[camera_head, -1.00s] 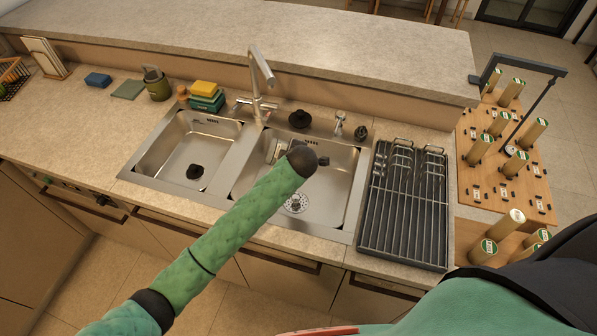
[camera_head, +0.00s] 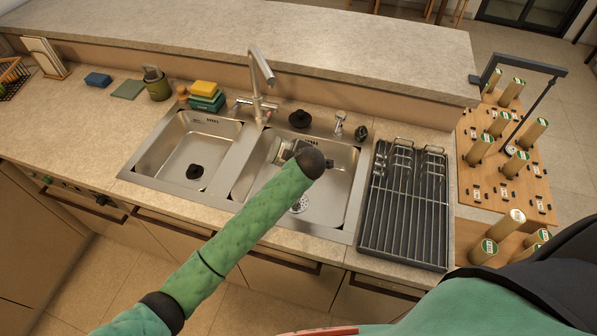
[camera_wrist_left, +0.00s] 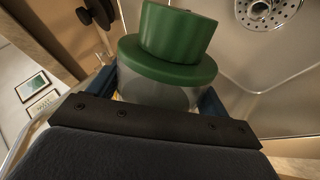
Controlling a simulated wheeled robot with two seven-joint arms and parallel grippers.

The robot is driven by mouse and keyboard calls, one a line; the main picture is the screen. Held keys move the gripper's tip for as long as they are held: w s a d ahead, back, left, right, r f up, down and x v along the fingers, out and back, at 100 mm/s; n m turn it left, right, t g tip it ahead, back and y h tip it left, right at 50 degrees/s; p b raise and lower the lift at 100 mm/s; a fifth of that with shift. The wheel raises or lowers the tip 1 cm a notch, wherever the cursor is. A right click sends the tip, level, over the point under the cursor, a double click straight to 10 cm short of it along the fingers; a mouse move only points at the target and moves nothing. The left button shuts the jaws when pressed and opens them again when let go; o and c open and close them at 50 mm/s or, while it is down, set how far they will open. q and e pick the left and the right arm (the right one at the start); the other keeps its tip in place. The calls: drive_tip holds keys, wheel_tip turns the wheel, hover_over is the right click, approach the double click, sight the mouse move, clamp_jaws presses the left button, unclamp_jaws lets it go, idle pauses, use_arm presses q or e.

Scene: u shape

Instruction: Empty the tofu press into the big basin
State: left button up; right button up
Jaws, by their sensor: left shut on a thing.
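My left gripper (camera_wrist_left: 160,105) is shut on the tofu press (camera_wrist_left: 175,72), which has a green lid with a thick green knob and a clear, pale body. Dark blue fingers show on both sides of the body, and its lower part is hidden by the gripper. In the head view the press is a small, pale shape (camera_head: 274,150) over the big basin (camera_head: 335,185), the right-hand one of the steel sink. My wrist partly hides the gripper there. The wrist view shows the perforated drain (camera_wrist_left: 268,12) beyond the knob. My right gripper is out of view.
The smaller basin (camera_head: 190,155) holds a dark stopper. The faucet (camera_head: 260,85) stands behind the divider. A dark drying rack (camera_head: 405,210) lies right of the sink. Sponges (camera_head: 205,98) and a green holder (camera_head: 157,85) stand at the back left. The left counter is mostly clear.

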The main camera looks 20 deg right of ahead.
use_arm(q)
drive_tip(key=shift+d+t+y, duration=0.25)
drive_tip(key=shift+t+y, duration=0.05)
drive_tip(key=shift+y, duration=0.1)
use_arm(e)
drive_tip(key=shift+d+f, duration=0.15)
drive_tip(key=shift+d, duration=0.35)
use_arm(q)
drive_tip(key=shift+s+d+r+m, duration=0.1)
drive_tip(key=shift+m, duration=0.2)
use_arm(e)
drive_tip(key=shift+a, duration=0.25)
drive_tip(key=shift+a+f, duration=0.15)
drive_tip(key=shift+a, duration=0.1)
use_arm(q)
drive_tip(key=shift+d+t+y+b, duration=0.2)
drive_tip(key=shift+t+y+b, duration=0.1)
drive_tip(key=shift+y+b, duration=0.2)
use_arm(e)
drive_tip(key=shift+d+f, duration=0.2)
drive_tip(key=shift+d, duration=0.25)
use_arm(q)
drive_tip(key=shift+s+d+m, duration=0.1)
drive_tip(key=shift+m, duration=0.2)
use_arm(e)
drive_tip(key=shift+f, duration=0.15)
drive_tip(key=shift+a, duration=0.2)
